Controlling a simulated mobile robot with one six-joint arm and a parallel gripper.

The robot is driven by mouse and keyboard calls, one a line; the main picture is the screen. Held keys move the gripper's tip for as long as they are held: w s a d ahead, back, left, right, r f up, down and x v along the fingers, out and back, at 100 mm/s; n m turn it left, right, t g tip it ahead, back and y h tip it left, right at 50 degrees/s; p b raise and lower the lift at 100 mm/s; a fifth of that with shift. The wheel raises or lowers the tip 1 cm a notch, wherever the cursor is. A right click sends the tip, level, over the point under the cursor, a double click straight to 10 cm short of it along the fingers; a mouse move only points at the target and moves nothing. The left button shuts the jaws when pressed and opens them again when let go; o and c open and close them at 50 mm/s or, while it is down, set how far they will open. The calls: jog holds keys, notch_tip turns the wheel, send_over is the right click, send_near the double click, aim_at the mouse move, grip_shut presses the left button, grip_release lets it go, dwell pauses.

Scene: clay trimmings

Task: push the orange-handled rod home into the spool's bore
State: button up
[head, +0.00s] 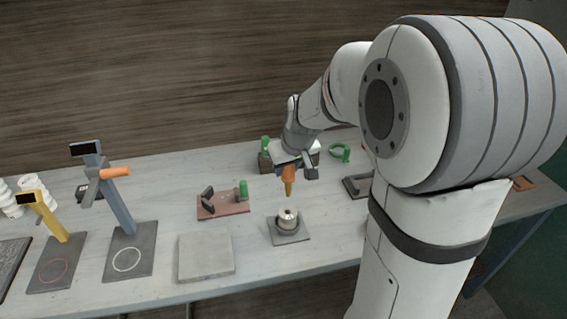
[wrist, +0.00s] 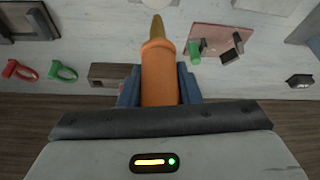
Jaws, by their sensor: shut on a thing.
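My gripper (head: 290,168) is shut on the orange handle of the rod (head: 288,178). The rod's brass-coloured tip points down, above the spool and apart from it. In the wrist view, the orange handle (wrist: 160,75) sits between the blue fingers of my gripper (wrist: 160,92). The tip points toward the top edge, where a pale part, perhaps the spool, is cut off.
A reddish plate (head: 222,210) with a green peg and dark blocks stands left of the spool. A bare grey slab (head: 206,257) lies front left. A blue stand (head: 120,205) and a yellow stand (head: 52,220) rise further left. A green ring (head: 340,151) lies behind, to the right.

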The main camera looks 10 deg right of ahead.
aim_at(288, 189)
jog(key=shift+f+b, duration=1.65)
jog(key=shift+f, duration=1.05)
jog(key=shift+s+b, duration=0.1)
jog(key=shift+b, duration=0.4)
jog(key=shift+f+b, duration=1.4)
jog(key=shift+f, duration=0.1)
dwell(0.4)
jog(key=shift+f+b, duration=0.65)
jog(key=shift+b, duration=0.45)
dwell(1.8)
